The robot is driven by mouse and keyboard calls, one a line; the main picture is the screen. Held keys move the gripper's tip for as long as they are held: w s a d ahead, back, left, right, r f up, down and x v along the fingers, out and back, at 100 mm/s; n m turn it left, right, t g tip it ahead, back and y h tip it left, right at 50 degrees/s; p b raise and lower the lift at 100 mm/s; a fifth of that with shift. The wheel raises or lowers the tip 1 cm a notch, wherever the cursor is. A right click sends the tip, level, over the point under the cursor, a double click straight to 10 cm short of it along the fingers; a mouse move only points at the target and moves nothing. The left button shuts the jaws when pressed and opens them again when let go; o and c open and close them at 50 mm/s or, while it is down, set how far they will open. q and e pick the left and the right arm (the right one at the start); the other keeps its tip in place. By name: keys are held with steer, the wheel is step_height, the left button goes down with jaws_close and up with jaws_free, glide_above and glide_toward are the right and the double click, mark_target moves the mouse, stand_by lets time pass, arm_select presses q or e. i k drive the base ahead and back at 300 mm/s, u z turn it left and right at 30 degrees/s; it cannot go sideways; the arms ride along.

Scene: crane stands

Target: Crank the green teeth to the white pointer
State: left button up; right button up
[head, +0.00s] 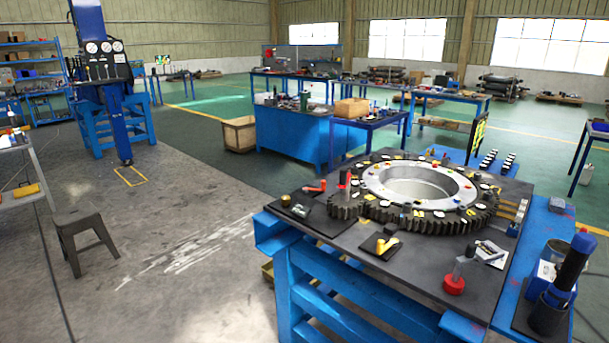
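A large dark toothed ring gear (350,208) lies flat on a dark-topped blue stand at the right. Its pale metal hub (418,186) is open in the middle. Small white, yellow, red and green marks are scattered over its top; I cannot tell which teeth are green or which mark is the white pointer. A small red-handled part (316,187) sits on a black plate left of the gear. A yellow-handled part (387,242) sits on another plate in front. A grey post with a red base (454,284) stands near the front edge. Neither gripper is in view.
The stand's dark top (345,250) has bare room at the front left. A black cup with a dark blue tool (571,262) stands at the right edge. A stool (82,222) stands at the left. Open floor (190,255) lies between; blue benches stand behind.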

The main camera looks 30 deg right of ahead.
mark_target(344, 204)
steer(key=u, duration=0.1)
steer(key=i, duration=0.8)
steer(key=z, duration=0.9)
steer(key=i, duration=0.55)
steer(key=z, duration=0.55)
